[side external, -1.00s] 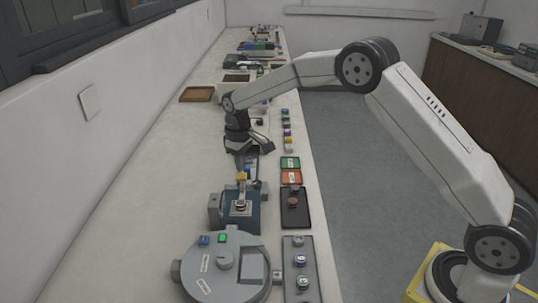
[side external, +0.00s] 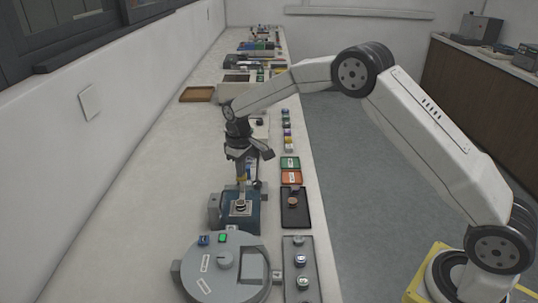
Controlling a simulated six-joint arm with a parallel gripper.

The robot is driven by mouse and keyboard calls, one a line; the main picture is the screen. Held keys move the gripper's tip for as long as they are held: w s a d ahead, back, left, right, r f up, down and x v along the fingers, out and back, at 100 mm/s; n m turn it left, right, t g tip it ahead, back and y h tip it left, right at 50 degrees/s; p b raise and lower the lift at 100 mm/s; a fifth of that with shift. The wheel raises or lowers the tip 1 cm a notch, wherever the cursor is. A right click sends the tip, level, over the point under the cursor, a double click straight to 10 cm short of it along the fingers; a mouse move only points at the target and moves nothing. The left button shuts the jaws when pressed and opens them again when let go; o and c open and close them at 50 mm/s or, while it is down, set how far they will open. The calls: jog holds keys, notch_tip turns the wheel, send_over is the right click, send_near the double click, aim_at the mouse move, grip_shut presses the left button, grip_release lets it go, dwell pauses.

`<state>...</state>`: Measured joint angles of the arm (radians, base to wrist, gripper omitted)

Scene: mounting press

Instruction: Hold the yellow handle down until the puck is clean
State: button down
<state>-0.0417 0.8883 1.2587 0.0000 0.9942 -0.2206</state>
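The yellow handle (side external: 241,179) stands on the blue press (side external: 252,221) and shows only as a small patch at the tip of my gripper (side external: 241,174). My gripper points down and touches or overlaps the handle; I cannot tell whether its fingers grip it or press on it. A small round puck (side external: 241,206) sits on a light plate on the press, just in front of the handle. It is too small to tell whether it is clean.
A round grey machine (side external: 225,285) with blue and green buttons stands in front of the press. A grey strip with several round pieces (side external: 301,262) and a black tray (side external: 295,219) lie to the right. A brown tray (side external: 196,94) lies farther back left.

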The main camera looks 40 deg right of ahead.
aim_at(242, 179)
jog(key=shift+f, duration=2.05)
jog(key=shift+r, duration=0.1)
dwell(3.3)
jog(key=shift+r, duration=2.95)
jog(key=shift+r, duration=0.1)
jog(key=shift+r, duration=2.4)
